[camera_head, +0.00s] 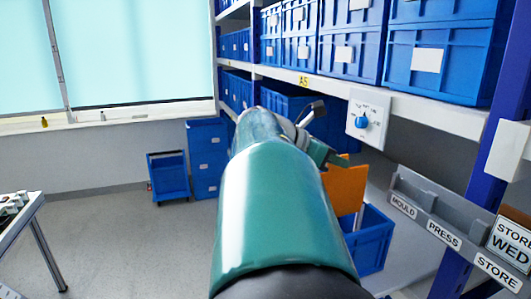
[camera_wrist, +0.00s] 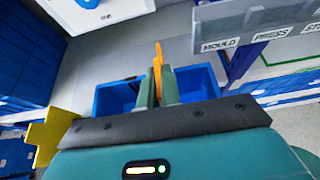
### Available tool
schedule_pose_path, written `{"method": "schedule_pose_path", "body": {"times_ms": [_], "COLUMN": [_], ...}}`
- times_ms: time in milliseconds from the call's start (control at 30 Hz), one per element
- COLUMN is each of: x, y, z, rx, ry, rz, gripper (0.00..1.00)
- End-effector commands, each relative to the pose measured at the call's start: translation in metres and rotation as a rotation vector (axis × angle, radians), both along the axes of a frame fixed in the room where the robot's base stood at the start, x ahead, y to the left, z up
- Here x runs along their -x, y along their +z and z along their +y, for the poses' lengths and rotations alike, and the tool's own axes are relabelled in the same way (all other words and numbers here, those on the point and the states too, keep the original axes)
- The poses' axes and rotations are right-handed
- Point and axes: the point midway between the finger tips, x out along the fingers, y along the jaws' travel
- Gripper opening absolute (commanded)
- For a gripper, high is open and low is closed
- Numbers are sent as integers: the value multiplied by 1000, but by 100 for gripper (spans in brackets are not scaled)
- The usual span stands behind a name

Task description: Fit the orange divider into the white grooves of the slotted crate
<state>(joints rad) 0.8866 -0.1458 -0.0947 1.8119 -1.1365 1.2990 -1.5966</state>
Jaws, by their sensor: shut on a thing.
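The orange divider (camera_head: 343,190) is an upright flat panel beyond my arm in the head view. In the wrist view the divider (camera_wrist: 158,58) shows nearly edge-on between my fingers. My gripper (camera_wrist: 157,88) is shut on it. A blue open crate (camera_head: 372,240) stands below and behind the divider in the head view. In the wrist view the crate (camera_wrist: 206,82) lies beyond my fingers, on both sides of them. My arm hides part of the divider and crate.
A white switch panel with a blue knob (camera_head: 362,122) is on the shelf edge above. A grey labelled rack (camera_head: 430,203) stands close at the right. Blue bins (camera_head: 340,40) fill the shelves. A yellow stepped piece (camera_wrist: 50,137) shows at the wrist view's left.

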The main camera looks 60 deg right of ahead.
Motion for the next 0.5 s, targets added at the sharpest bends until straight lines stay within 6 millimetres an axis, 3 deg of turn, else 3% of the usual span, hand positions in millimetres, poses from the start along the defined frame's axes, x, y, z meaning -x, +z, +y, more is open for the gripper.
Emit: {"method": "schedule_pose_path", "body": {"times_ms": [500], "x": [0], "y": [-19], "z": [0], "rx": [0], "ry": [1], "rz": [0], "gripper": [0]}}
